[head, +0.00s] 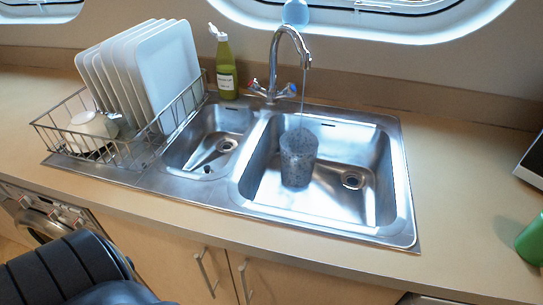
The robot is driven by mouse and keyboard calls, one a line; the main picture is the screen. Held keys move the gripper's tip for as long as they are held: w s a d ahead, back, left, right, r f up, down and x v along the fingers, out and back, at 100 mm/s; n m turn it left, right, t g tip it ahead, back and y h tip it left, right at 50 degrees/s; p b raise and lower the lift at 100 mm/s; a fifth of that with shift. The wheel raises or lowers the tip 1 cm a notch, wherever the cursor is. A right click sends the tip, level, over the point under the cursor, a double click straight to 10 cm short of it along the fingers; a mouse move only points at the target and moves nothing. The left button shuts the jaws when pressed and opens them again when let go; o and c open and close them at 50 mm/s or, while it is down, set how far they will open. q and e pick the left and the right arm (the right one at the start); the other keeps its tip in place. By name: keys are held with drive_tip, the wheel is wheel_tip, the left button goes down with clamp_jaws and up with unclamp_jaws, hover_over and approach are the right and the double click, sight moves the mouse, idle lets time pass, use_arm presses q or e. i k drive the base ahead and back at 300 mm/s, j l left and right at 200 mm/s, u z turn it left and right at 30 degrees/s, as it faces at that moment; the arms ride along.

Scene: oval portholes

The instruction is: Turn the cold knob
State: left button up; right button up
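A chrome faucet (274,62) with a tall curved spout stands behind the sink. It has a small knob on each side of its base. The right knob (291,89) shows a bluish mark, which suits the cold side. The left knob (255,85) seems to have a reddish mark, but it is too small to be sure. A thin stream of water (302,100) falls from the spout toward a speckled grey cup (298,158) in the large right basin (345,152). Neither of my grippers shows in the head view.
A dish rack (142,152) with several white plates (168,72) and a white cup (92,128) stands left of the sink. A green bottle (226,72) stands close left of the faucet. A green object (531,240) is at the right edge.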

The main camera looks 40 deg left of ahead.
sight(290, 90)
drive_tip(key=i+j+u, duration=0.1)
drive_tip(key=j+u, duration=0.25)
drive_tip(key=i+j+u, duration=0.15)
drive_tip(key=u, duration=0.2)
